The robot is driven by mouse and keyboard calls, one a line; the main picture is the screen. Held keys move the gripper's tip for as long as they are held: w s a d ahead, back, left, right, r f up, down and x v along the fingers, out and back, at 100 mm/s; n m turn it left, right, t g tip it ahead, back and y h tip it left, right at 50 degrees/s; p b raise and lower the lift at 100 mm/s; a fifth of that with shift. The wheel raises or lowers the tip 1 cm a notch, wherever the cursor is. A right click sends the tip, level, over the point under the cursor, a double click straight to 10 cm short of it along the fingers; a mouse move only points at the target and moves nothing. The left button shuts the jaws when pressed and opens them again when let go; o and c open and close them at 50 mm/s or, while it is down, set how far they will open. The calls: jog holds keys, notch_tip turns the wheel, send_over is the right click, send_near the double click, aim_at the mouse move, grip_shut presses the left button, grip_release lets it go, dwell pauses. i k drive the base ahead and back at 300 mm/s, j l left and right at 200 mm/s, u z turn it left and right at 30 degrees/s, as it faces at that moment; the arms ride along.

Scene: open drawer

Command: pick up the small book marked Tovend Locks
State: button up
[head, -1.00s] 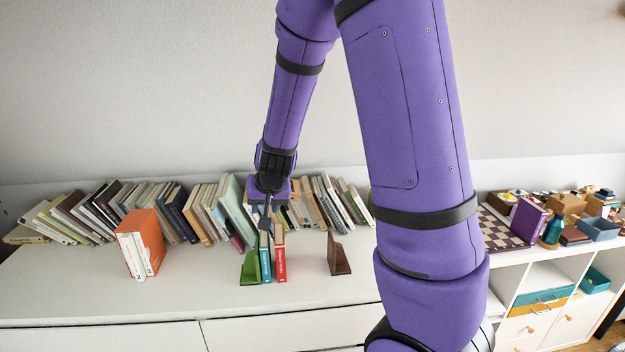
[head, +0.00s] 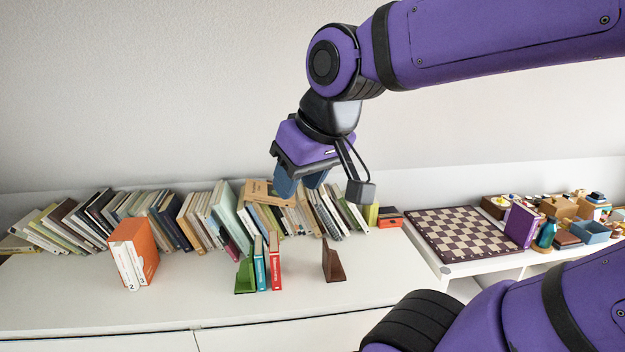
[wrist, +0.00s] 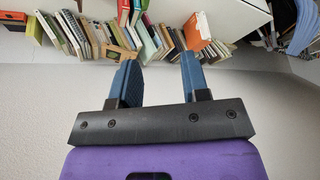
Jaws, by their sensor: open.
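A small teal book (head: 259,266) and a small red book (head: 275,264) stand upright side by side on the white cabinet top, against a green bookend (head: 244,272). Their spines carry white lettering too small to read, so I cannot tell which book is marked Tovend Locks. My gripper (head: 300,184) is open and empty, raised above and behind these books, in front of the wall and over the back row. In the wrist view its two blue fingers (wrist: 158,68) are apart with nothing between them.
A brown bookend (head: 332,264) stands right of the red book, with a gap between. A long row of leaning books (head: 192,222) lines the back. A chessboard (head: 462,234) and a purple book (head: 522,225) are at right. The cabinet front is clear.

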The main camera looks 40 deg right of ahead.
aim_at(522, 221)
jog(key=z, duration=2.55)
jog(key=l+u, duration=0.1)
jog(key=u, duration=0.5)
jog(key=i+l+u, duration=0.25)
jog(key=l, duration=0.15)
jog(key=l+u, duration=0.2)
jog(key=l, duration=0.25)
jog(key=i+l+u, duration=0.1)
jog(key=l+u, duration=0.15)
jog(key=l, duration=0.2)
jog(key=i+l, duration=0.1)
jog(key=l, duration=0.85)
